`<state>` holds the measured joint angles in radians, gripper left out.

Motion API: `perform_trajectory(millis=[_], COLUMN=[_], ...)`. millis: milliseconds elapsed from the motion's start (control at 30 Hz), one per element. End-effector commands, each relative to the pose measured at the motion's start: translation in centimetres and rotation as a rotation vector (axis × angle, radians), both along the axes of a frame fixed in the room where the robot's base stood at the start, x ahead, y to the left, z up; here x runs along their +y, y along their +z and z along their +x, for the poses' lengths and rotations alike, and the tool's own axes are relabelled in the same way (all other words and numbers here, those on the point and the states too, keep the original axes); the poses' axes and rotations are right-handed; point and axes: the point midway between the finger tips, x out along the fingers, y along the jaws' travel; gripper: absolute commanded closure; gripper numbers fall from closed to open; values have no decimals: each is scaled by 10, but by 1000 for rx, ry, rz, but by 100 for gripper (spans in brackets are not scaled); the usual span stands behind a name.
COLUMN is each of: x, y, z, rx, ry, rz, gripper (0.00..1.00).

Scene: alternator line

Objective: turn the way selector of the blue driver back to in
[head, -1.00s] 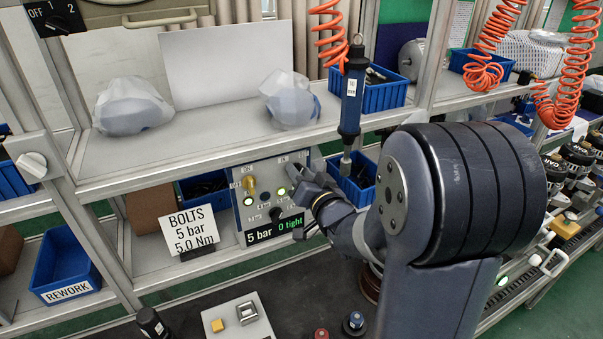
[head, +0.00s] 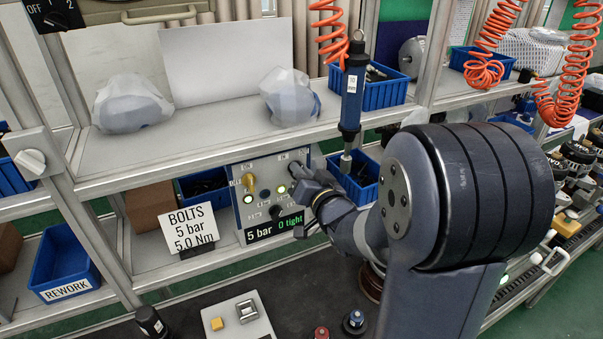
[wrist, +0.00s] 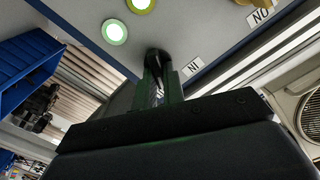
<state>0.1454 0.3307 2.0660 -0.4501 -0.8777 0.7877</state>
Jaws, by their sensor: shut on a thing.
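The blue driver (head: 351,100) hangs upright on its orange coil hose in the head view. The driver panel (head: 240,212) stands below the shelf, with lit green lamps and a display reading "5 bar 0 tight". My gripper (head: 298,172) is at the panel's upper right and covers part of it. In the wrist view my gripper (wrist: 160,82) is shut on the dark way selector knob (wrist: 155,57), mostly hidden by the fingers. An upside-down "IN" label (wrist: 192,67) is beside the knob. I cannot tell the knob's exact setting.
A brass valve handle (head: 249,182) sticks out left of my gripper. A blue bin (head: 352,184) is close on the right. The shelf edge (head: 200,166) runs above the panel. A "BOLTS" sign (head: 190,232) stands to the left.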

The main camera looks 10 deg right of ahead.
Motion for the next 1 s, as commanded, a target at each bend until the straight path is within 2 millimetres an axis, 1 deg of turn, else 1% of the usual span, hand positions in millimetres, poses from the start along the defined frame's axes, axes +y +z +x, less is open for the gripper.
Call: perform_trajectory(millis=[267, 800, 1000], x=[1, 5, 6], y=[-4, -3, -2], z=[0, -1, -1], rx=[-37, -133, -163], ry=[0, 0, -1], rz=[-164, -656, -809], gripper=[100, 100, 100])
